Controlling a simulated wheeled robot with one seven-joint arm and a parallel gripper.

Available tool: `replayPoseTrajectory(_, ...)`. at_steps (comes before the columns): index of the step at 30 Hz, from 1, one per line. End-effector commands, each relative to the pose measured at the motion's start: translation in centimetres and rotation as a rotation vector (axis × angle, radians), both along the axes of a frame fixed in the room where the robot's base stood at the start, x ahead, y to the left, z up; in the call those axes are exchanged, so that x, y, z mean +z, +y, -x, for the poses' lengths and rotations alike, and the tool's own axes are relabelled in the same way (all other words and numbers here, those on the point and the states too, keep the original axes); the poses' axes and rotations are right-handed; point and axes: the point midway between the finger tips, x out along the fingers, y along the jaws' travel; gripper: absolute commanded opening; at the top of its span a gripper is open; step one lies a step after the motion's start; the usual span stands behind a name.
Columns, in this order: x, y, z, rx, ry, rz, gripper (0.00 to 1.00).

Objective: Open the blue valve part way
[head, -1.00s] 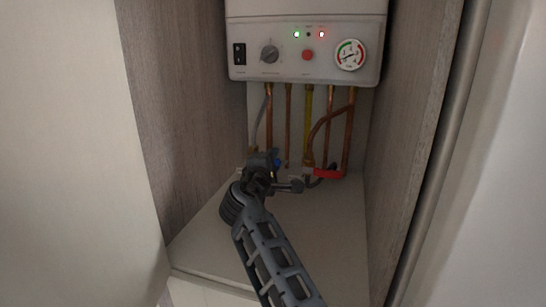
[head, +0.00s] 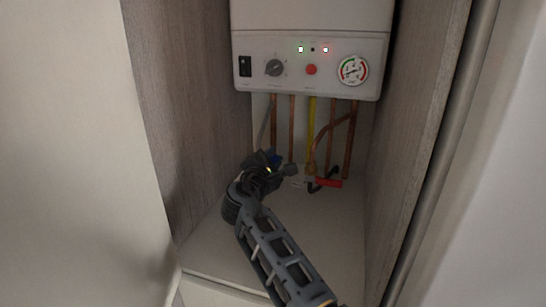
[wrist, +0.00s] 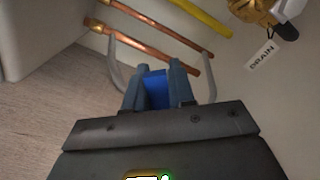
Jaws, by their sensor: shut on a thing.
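The blue valve's handle (wrist: 156,90) shows in the wrist view as a bright blue block between my two fingers. My gripper (wrist: 155,72) is shut on it, one finger on each side. In the head view, my gripper (head: 267,160) is low in the cupboard, below the boiler's left half. Only a small blue patch of the valve (head: 274,157) shows there. The valve body and pipe joint are mostly hidden by my gripper, so I cannot tell the handle's exact angle.
A red valve handle (head: 328,183) is close on the right, by a yellow pipe (head: 311,125) and copper pipes (head: 347,140). The boiler (head: 310,65) hangs above. A tag marked DRAIN (wrist: 262,57) hangs near a brass fitting (wrist: 253,10). Cupboard walls are close on both sides.

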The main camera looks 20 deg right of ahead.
Motion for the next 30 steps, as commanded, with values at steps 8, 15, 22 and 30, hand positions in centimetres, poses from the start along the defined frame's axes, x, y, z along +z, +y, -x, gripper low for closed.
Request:
replayPoseTrajectory(8,-0.2,0.1,0.0,0.000,0.003,0.002,0.00)
replayPoseTrajectory(15,-0.1,0.1,0.0,0.001,0.001,0.000,0.44)
replayPoseTrajectory(22,-0.1,0.0,0.0,0.001,0.000,0.000,0.45)
replayPoseTrajectory(30,-0.2,1.8,2.3,0.004,0.000,-0.001,0.45)
